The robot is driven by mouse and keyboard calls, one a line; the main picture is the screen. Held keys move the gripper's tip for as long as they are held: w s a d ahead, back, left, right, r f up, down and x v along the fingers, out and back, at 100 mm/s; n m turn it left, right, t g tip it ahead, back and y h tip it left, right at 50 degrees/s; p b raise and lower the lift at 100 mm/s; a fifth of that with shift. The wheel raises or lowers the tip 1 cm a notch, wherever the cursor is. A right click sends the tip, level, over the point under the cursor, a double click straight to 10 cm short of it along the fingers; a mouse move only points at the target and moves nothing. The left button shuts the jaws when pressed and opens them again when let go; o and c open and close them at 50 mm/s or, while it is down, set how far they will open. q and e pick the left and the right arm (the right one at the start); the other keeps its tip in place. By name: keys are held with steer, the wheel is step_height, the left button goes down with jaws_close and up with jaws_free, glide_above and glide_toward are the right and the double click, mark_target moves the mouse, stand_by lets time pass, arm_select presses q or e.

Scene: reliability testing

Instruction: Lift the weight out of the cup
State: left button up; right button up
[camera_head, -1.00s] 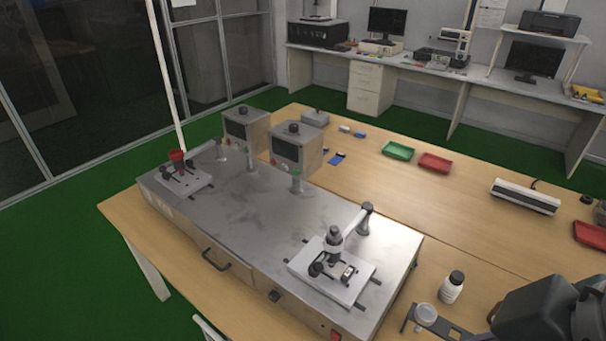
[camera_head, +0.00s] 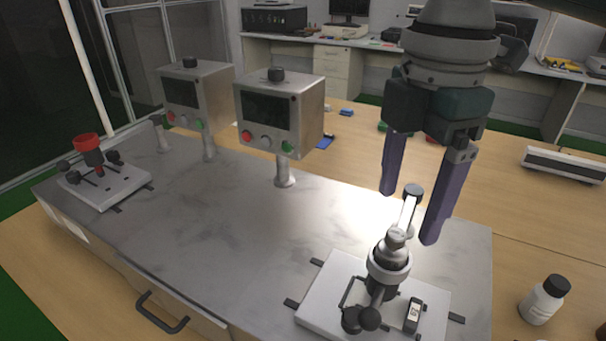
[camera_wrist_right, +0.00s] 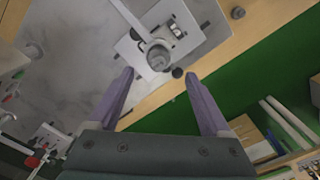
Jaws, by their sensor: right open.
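The cup (camera_head: 388,268) is a grey, round holder on the white plate of the near test station. A metal piece (camera_head: 396,240), seemingly the weight, shows at its top; I cannot see how deep it sits. My right gripper (camera_head: 409,216) is open and empty, pointing down, with its purple fingers above and slightly behind the cup in the head view. In the right wrist view, the cup (camera_wrist_right: 158,58) lies just beyond the spread fingertips (camera_wrist_right: 159,75), roughly centred between them. My left gripper is not in view.
Two control boxes (camera_head: 280,112) are on posts at the back. A second station with a red cup (camera_head: 87,143) is at left. A white bottle (camera_head: 543,300) stands at right.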

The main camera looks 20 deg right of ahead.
mark_target(397, 233)
step_height(397, 233, down, 7)
steer(key=shift+w+r, duration=0.1)
steer(key=shift+r, duration=0.1)
jaws_close()
stand_by(0.7)
